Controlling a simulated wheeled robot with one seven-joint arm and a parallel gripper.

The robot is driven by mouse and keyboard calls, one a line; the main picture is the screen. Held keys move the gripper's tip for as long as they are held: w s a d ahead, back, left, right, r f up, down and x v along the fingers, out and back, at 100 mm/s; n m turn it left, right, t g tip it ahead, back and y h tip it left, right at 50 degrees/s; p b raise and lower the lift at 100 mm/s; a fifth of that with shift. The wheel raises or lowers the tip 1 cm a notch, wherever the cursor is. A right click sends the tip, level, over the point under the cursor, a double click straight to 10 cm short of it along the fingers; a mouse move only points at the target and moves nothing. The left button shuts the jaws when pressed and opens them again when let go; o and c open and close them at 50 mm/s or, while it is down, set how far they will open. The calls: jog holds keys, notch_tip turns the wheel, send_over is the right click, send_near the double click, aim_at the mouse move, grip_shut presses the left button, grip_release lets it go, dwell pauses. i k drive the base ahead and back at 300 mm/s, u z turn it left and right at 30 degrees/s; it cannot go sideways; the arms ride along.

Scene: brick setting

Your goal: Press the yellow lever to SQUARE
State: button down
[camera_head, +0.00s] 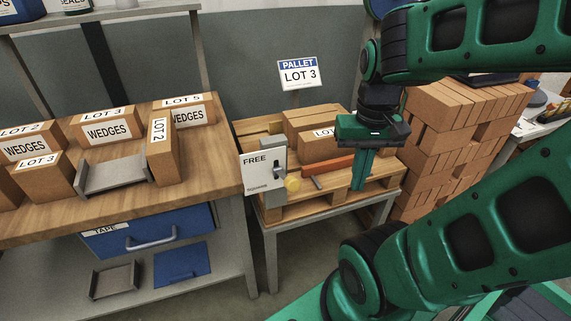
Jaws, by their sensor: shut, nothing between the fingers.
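The yellow lever (292,183) is a round yellow knob beside a grey post with a white plate (262,171). The post stands at the front left of a wooden pallet (345,199). My gripper (358,186) points down over the pallet, to the right of the lever and apart from it. Its green fingers are shut with nothing between them.
A red-orange bar (328,166) lies on the pallet between lever and gripper. Cartons (320,146) sit behind it, under a "PALLET LOT 3" sign (299,74). A brick stack (445,145) stands right. A wooden bench (110,200) with labelled boxes stands left.

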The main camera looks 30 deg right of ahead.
aim_at(291, 183)
jog(key=u, duration=0.2)
jog(key=k, duration=1.35)
jog(key=z, duration=0.6)
jog(key=i, duration=1)
